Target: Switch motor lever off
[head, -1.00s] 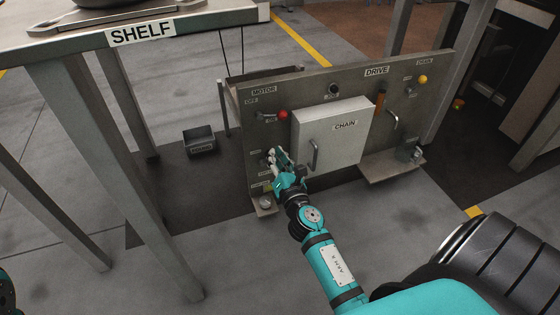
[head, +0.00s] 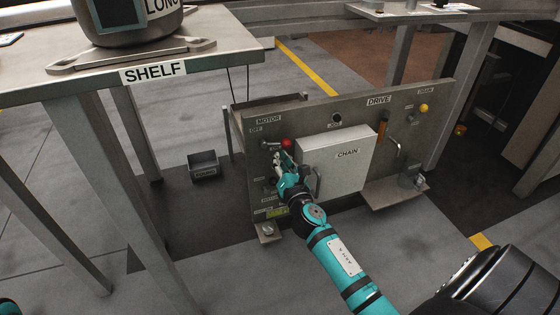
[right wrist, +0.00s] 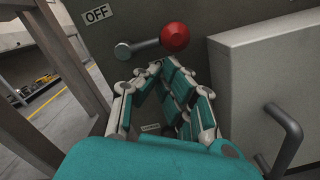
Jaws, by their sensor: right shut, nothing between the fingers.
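The motor lever has a red ball knob (head: 286,143) and sits at the upper left of the drive panel (head: 325,112), under the MOTOR label (head: 268,119). In the right wrist view its red knob (right wrist: 175,37) is at the right end of a short arm with a metal pivot (right wrist: 123,51) at the left. The OFF label (right wrist: 96,14) is above and left of the pivot. My right gripper (head: 281,157) is shut and empty, just below the knob. In the right wrist view its fingertips (right wrist: 157,68) are below the lever, apparently apart from it.
The CHAIN box (head: 335,160) with its handle juts out right of my right gripper. A SHELF table (head: 215,48) stands at the left, with a small dark bin (head: 205,165) on the floor beyond. More controls are on the panel's right.

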